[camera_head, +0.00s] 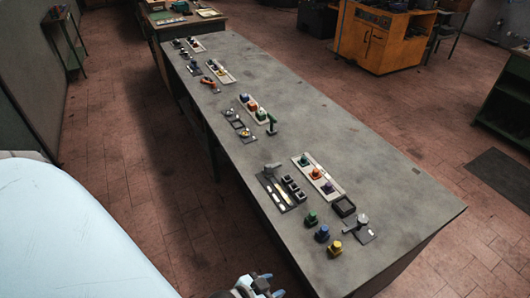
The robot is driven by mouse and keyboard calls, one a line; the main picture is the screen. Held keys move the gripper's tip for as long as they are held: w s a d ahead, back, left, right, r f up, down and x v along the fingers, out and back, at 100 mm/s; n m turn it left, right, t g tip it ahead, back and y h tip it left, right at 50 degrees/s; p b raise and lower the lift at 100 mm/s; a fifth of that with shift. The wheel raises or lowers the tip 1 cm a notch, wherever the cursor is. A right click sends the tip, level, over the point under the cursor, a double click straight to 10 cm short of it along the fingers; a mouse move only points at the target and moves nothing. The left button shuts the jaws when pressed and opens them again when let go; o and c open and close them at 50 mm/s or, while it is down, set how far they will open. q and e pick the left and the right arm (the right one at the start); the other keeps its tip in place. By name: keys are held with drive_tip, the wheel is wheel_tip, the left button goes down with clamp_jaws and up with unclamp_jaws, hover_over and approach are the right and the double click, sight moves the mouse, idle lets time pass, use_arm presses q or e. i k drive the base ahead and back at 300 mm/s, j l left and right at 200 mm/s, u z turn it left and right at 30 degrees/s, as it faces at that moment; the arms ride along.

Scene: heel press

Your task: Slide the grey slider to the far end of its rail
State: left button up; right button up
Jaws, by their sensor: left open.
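The long grey workbench (405,215) runs from lower right to the back left. Near its close end lies a dark panel (273,190) with pale strips and a small grey piece (272,168) at its far end. This piece may be the grey slider, but it is too small to be sure, and its rail is not clearly seen. My left gripper (271,285) is at the bottom edge, partly cut off, open and empty, in front of the bench and well apart from the panel. My right gripper is out of view.
Green (311,218), blue (322,234) and yellow (335,248) pieces stand near the front edge. Beside them are a square black frame (343,206), a grey lever-like fixture (361,225) and a white strip with coloured knobs (328,186). The bench's right side is clear.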

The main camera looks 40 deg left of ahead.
sight(267, 173)
drive_tip(key=i+j, duration=0.1)
drive_tip(key=j, duration=0.4)
drive_tip(key=i+j, duration=0.15)
drive_tip(key=j, duration=0.35)
drive_tip(key=i+j, duration=0.1)
drive_tip(key=j, duration=0.35)
drive_tip(key=i+j, duration=0.1)
drive_tip(key=j, duration=0.4)
